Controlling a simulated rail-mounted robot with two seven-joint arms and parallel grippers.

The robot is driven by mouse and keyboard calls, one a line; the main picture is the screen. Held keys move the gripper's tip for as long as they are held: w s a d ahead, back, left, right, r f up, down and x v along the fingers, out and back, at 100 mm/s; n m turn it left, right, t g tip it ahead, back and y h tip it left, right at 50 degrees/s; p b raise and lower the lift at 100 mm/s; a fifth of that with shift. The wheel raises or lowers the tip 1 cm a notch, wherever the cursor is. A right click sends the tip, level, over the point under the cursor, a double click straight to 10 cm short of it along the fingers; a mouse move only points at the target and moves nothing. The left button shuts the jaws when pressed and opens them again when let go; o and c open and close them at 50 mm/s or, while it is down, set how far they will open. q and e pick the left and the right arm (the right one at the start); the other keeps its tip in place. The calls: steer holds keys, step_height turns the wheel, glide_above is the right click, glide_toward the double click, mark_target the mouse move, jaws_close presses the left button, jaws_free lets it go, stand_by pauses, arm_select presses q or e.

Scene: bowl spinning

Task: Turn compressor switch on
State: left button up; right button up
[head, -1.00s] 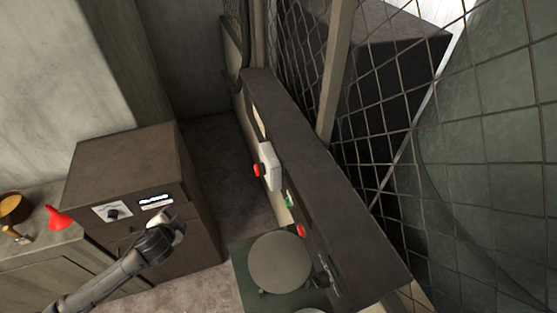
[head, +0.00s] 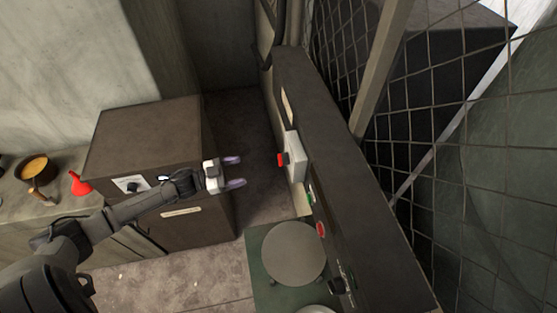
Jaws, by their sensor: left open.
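My left gripper (head: 235,172) is open and empty, its two fingers spread and pointing right. It is in front of the brown cabinet's right side, to the left of a white switch box (head: 296,158) with a red knob (head: 282,160). A clear gap separates the fingertips from the red knob. The box is mounted on the side of a long dark panel (head: 335,150). A black rotary knob on a white plate (head: 131,185) is on the brown cabinet (head: 150,135). No label tells which one is the compressor switch. My right gripper is not in view.
A round grey wheel plate (head: 293,252) sits low beside the panel, near a green and a red button (head: 320,229). A wire mesh fence (head: 450,130) stands right. A red funnel (head: 80,184) and a bowl (head: 33,167) are on the left counter.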

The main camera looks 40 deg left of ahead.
mark_target(283, 159)
arm_select(q)
steer(key=p+x, duration=0.2)
steer(key=x, duration=1.1)
steer(key=shift+w, duration=0.35)
steer(key=shift+d, duration=0.1)
steer(key=c, duration=0.9)
